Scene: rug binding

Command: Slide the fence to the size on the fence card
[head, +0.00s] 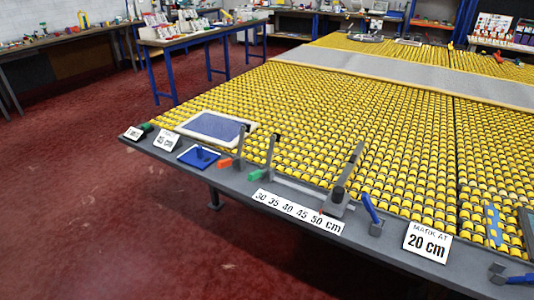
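A scale strip (298,212) marked 30, 35, 40, 45 and 50 cm is on the front edge of the yellow roller table. A grey sliding block with a tall upright arm (347,178), which looks like the fence, stands at the strip's right end, near 50. A pale rail (298,187) runs left from it behind the strip. A small white card (166,140) at the table's left corner seems to read 45 cm, but its small upper line is unreadable. Another card (133,133) beside it is too small to read. Neither gripper is in view.
A "MARK AT 20 cm" card (427,242) stands right of a blue lever (371,208). Red floor in front is clear.

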